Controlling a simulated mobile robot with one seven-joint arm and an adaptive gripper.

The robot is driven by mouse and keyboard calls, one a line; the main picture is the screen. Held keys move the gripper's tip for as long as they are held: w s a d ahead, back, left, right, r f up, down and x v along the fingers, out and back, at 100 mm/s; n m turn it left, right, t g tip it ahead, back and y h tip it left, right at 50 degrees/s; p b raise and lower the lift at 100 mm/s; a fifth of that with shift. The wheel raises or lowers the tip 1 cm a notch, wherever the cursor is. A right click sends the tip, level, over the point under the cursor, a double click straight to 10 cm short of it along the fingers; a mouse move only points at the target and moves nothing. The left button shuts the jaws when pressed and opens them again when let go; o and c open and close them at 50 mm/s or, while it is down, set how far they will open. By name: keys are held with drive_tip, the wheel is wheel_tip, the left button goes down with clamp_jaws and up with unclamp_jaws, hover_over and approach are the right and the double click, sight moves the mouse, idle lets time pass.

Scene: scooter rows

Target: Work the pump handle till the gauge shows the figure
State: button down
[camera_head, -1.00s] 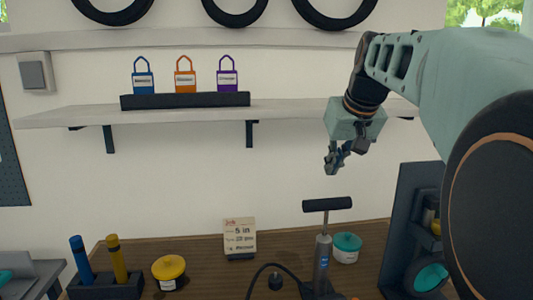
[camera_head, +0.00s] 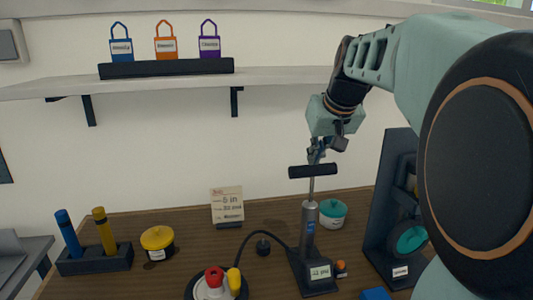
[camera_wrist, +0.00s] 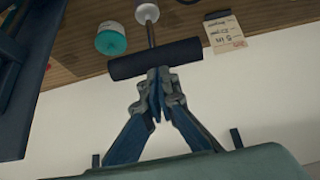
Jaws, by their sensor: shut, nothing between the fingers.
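The floor pump (camera_head: 309,228) stands on the wooden bench with its rod raised and its black T-handle (camera_head: 298,173) on top. My gripper (camera_head: 316,158) is shut and empty, its fingertips at the top of the handle's middle. In the wrist view the closed fingers (camera_wrist: 158,82) overlap the handle (camera_wrist: 190,52); I cannot tell whether they touch it. The gauge (camera_head: 319,272) is a small display at the pump's foot; its figure is too small to read surely. A card (camera_head: 227,204) behind shows "5 in" and a blurred psi line.
A teal-lidded tub (camera_head: 332,214) stands just right of the pump, and a dark stand (camera_head: 378,190) further right. A yellow tub (camera_head: 157,241) and a holder (camera_head: 95,262) with two cylinders are left. A black hose curves left from the pump. A shelf (camera_head: 180,82) hangs above.

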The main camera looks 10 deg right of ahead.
wheel_tip(320, 180, down, 9)
drive_tip(key=b, duration=0.5)
drive_tip(key=shift+r+b, duration=0.2)
drive_tip(key=shift+b, duration=0.1)
drive_tip(key=shift+r, duration=0.15)
